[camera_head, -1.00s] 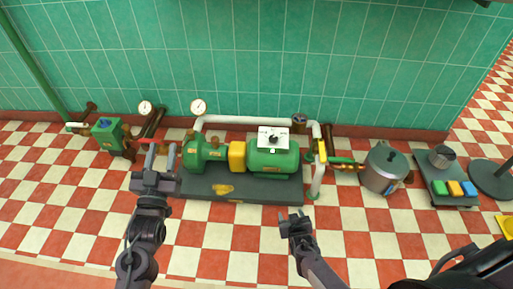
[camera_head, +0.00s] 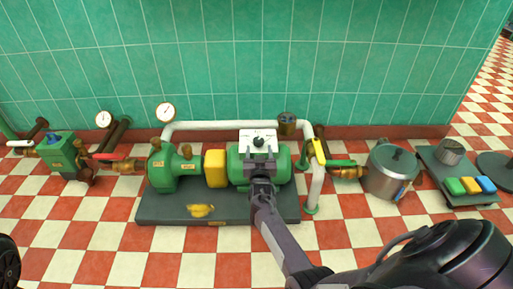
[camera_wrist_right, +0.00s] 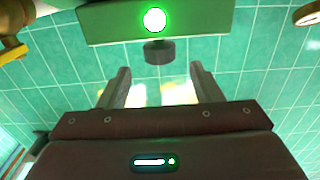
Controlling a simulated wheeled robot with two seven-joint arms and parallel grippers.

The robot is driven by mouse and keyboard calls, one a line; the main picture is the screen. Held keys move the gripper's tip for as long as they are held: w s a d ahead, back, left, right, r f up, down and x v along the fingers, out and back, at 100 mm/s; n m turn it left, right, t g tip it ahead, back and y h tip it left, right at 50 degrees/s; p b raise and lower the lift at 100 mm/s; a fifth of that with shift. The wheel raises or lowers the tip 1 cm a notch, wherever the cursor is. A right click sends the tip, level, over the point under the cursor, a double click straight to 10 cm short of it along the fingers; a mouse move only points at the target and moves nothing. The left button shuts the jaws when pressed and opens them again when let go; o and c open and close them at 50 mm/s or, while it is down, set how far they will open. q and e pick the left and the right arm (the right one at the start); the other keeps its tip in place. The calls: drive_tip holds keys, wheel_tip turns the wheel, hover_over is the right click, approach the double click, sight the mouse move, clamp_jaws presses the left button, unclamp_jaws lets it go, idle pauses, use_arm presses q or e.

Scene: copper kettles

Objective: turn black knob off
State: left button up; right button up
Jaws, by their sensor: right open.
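The black knob (camera_head: 259,142) sits on the white panel (camera_head: 246,135) on top of the green motor (camera_head: 284,165). In the right wrist view the knob (camera_wrist_right: 159,52) is a dark, short cylinder under a glowing green light (camera_wrist_right: 155,19). My right gripper (camera_head: 261,163) is in front of the panel, just below the knob in the head view. In the right wrist view its fingers (camera_wrist_right: 161,85) are apart with nothing between them, and the knob lies just beyond the tips, roughly centred. Whether they touch the knob cannot be told. My left gripper is out of view.
A green pump (camera_head: 160,168) and a yellow coupling (camera_head: 215,168) share the dark base (camera_head: 165,208) with the motor. A white pipe (camera_head: 316,185) with a yellow-handled valve (camera_head: 319,150) stands to the right. A metal pot (camera_head: 388,180) is farther right.

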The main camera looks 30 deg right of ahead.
sight(259, 144)
drive_tip(key=b+x, duration=0.2)
drive_tip(key=x, duration=0.2)
drive_tip(key=shift+f, duration=0.2)
drive_tip(key=shift+w+d+r, duration=0.1)
drive_tip(key=shift+w+d, duration=0.1)
drive_tip(key=shift+w, duration=0.1)
drive_tip(key=shift+c, duration=0.2)
drive_tip(key=c, duration=1)
